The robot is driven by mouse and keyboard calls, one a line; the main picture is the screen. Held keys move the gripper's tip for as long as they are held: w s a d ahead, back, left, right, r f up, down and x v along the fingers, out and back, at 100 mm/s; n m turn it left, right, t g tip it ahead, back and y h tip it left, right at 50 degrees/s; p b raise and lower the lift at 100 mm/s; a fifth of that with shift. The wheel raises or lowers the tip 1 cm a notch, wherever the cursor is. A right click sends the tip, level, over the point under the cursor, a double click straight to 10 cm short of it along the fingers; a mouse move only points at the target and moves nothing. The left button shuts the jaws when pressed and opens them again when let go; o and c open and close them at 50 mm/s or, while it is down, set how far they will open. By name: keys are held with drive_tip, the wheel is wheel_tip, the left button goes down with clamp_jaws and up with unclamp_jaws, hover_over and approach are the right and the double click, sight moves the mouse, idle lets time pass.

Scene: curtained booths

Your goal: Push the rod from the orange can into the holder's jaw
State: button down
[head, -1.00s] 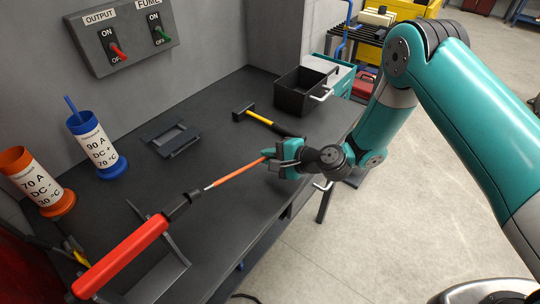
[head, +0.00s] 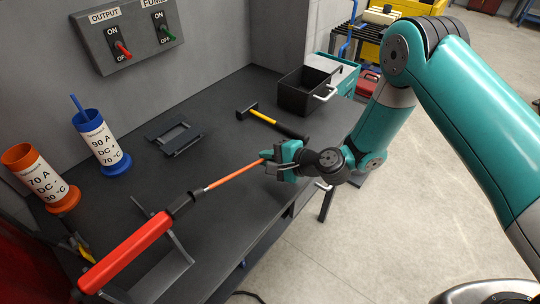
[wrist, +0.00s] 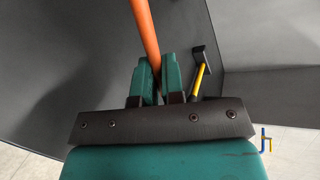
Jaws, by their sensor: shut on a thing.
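My gripper (head: 272,160) is shut on the orange rod (head: 235,174) near its right end and holds it above the bench. In the wrist view the orange rod (wrist: 144,30) runs up and away from between the fingers (wrist: 158,82). The rod's bare left end meets or nearly meets the black jaw (head: 182,204) of the red-handled holder (head: 125,252); I cannot tell how deep it sits. The holder lies tilted on a dark grey stand (head: 172,270).
A blue can (head: 98,145) with a blue rod stands by the wall. A dark bracket (head: 175,136), a yellow-handled hammer (head: 265,118) and a black bin (head: 305,92) are on the bench. A switch panel (head: 130,38) is on the wall. Bench space between bracket and rod is clear.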

drive_tip(key=shift+s+a+r, duration=0.25)
drive_tip(key=shift+s+a, duration=0.1)
drive_tip(key=shift+s, duration=0.15)
drive_tip(key=c, duration=1.1)
unclamp_jaws()
drive_tip(key=shift+c, duration=0.2)
drive_tip(key=b+v, duration=0.4)
drive_tip(key=v, duration=1.3)
drive_tip(key=shift+d+b, duration=0.15)
drive_tip(key=shift+b, duration=0.15)
drive_tip(key=shift+r, duration=0.1)
